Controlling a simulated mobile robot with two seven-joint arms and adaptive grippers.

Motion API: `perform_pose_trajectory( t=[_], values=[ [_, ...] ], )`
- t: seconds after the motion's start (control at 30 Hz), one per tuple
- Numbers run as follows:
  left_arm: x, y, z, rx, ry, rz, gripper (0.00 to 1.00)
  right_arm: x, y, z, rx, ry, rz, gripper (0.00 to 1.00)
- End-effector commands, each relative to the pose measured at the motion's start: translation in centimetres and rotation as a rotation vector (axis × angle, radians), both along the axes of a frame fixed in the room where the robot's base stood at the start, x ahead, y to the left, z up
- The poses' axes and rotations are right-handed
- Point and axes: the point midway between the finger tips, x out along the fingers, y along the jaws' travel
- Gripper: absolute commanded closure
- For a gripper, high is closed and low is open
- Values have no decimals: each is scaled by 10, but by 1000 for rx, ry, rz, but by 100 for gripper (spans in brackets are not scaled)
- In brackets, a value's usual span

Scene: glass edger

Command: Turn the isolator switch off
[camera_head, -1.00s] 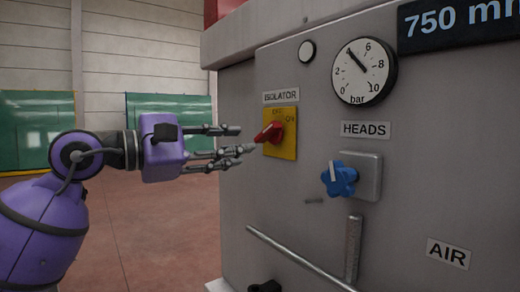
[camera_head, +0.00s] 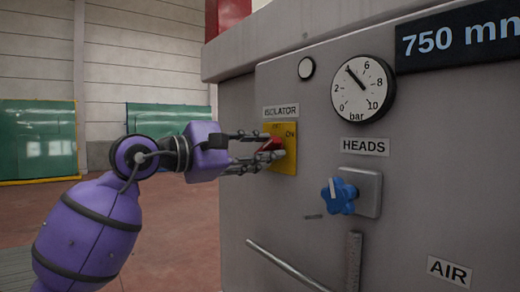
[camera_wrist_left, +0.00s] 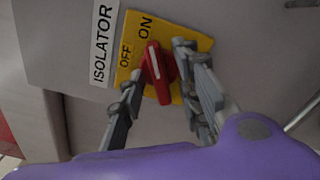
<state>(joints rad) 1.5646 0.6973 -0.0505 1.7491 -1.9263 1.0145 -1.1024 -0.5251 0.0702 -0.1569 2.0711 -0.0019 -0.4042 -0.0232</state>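The isolator switch is a red rotary handle (camera_head: 271,145) on a yellow plate (camera_head: 289,163) with OFF and ON marks, below the ISOLATOR label. In the left wrist view the red handle (camera_wrist_left: 158,75) has a white line pointing toward ON. My left gripper (camera_head: 274,142) is at the switch, with its fingers reaching over the plate. In the left wrist view its fingers stand apart on either side of the handle. A gap shows on the left side; contact on the right side cannot be told. My right gripper is not in view.
A blue knob (camera_head: 341,196) under the HEADS label sits lower right of the switch, with a pressure gauge (camera_head: 363,88) above. A slanted bar (camera_head: 285,264) sticks out from the grey machine panel below. Open floor lies to the left.

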Motion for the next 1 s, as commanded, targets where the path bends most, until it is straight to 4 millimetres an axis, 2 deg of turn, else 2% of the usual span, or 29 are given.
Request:
perform_pose_trajectory(
  t=[0.03, 0.23, 0.67, 1.0],
  values=[
    [0, 0, 0, 0, 0, 0, 75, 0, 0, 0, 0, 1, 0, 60],
    [0, 0, 0, -1, 1, 0, 100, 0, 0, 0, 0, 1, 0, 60],
    [-1, 0, 2, -29, 40, 0, 100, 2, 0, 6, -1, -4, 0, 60],
    [-1, 1, 5, -168, 232, 1, 100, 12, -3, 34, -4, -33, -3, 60]
  ],
)
